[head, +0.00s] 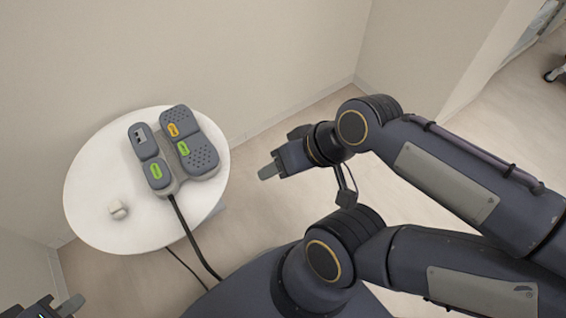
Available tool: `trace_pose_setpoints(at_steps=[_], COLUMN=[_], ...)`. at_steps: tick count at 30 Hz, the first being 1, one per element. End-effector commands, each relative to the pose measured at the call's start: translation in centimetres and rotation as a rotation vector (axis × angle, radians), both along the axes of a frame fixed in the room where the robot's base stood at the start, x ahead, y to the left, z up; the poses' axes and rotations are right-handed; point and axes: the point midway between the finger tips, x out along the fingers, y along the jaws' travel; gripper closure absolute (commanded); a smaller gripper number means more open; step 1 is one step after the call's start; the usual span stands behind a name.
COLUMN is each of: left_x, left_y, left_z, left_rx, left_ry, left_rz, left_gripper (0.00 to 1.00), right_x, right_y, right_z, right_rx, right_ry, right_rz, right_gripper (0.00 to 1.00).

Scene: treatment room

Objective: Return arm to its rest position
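My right arm comes in from the right and folds back toward the middle of the head view. Its gripper (270,172) points left and hangs in the air, apart from the round table's right edge. I see it from the side, with one grey fingertip showing, so its opening is not clear. Nothing shows held in it. My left gripper (48,308) shows at the bottom left corner, mostly cut off by the frame. A grey fingertip and dark parts are visible, but its opening is unclear. The rest of my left arm is out of view.
A round white table (95,185) stands at the left by the wall. On it lie a grey device (177,150) with pad-like parts and colored labels, and a small white object (118,209). A dark cable (192,238) runs off the front. Floor is clear right of the table.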

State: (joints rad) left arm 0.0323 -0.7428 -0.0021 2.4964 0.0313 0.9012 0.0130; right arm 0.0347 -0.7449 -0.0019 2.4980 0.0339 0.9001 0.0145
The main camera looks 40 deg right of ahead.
Motion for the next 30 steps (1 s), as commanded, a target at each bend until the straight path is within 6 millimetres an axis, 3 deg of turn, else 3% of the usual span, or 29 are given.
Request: trace_pose_setpoints(at_steps=[5,11,27,30], left_x=[0.0,0.0,0.0,0.0], left_y=[0.0,0.0,0.0,0.0], left_z=[0.5,4.6,26.6,30.0], left_rx=[0.000,0.000,0.000,0.000], left_ry=[0.000,0.000,0.000,0.000], left_rz=[0.000,0.000,0.000,0.000], left_gripper=[1.00,1.00,1.00,1.00], right_x=[0.0,0.0,0.0,0.0], right_y=[0.0,0.0,0.0,0.0], right_z=[0.5,4.6,26.6,30.0], right_rx=[-0.001,-0.003,-0.003,-0.003], right_ry=[0.000,0.000,0.000,0.000], right_rz=[0.003,0.003,0.004,0.004], right_gripper=[0.48,0.48,0.48,0.48])
